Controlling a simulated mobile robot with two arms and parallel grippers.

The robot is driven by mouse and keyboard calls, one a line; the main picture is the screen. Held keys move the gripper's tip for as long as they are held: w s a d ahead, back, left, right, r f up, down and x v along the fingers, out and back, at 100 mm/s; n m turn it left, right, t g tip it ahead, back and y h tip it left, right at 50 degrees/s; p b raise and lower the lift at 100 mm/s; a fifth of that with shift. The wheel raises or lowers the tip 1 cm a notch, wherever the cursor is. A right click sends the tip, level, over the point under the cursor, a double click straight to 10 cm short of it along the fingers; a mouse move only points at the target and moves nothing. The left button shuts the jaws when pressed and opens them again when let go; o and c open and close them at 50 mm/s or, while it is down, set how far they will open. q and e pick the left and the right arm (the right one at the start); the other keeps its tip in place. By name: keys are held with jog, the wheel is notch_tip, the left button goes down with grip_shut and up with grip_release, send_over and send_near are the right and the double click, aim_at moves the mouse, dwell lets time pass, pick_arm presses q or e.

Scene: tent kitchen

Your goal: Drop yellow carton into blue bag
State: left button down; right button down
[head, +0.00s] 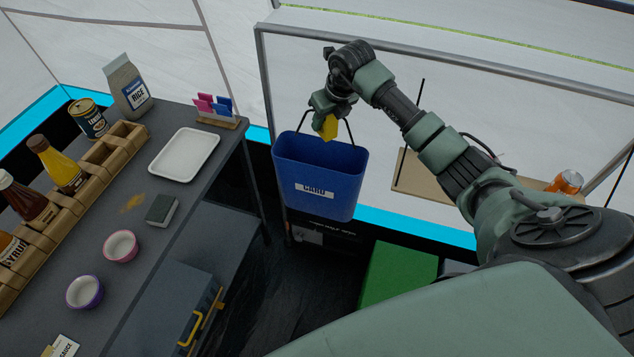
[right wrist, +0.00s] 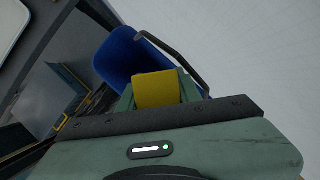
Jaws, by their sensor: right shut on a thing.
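The yellow carton (head: 329,127) is held in my right gripper (head: 328,112), which is shut on it. It hangs just above the open top of the blue bag (head: 320,183), toward the right half of the opening. The blue bag has a "CARD" label and a dark raised handle, and it hangs beside the metal frame. In the right wrist view the yellow carton (right wrist: 158,89) sits between the fingers, with the blue bag (right wrist: 122,57) and its handle behind it. The inside bottom of the bag is hidden. My left gripper is not in view.
A dark counter (head: 165,210) on the left holds a white tray (head: 184,155), a sponge (head: 162,209), two bowls, bottles in a wooden rack and a rice bag (head: 127,86). An orange can (head: 565,182) stands on a shelf at right. A green box (head: 398,275) lies low.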

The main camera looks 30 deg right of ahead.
aim_at(333, 118)
notch_tip(333, 118, down, 5)
jog(key=b, duration=0.3)
jog(key=c, duration=0.9)
grip_release()
jog(key=shift+r, duration=0.1)
jog(key=v, duration=0.7)
jog(key=shift+s+r+b, duration=0.2)
jog(key=shift+r+b, duration=0.1)
jog(key=shift+r, duration=0.05)
jog(key=shift+a, duration=0.15)
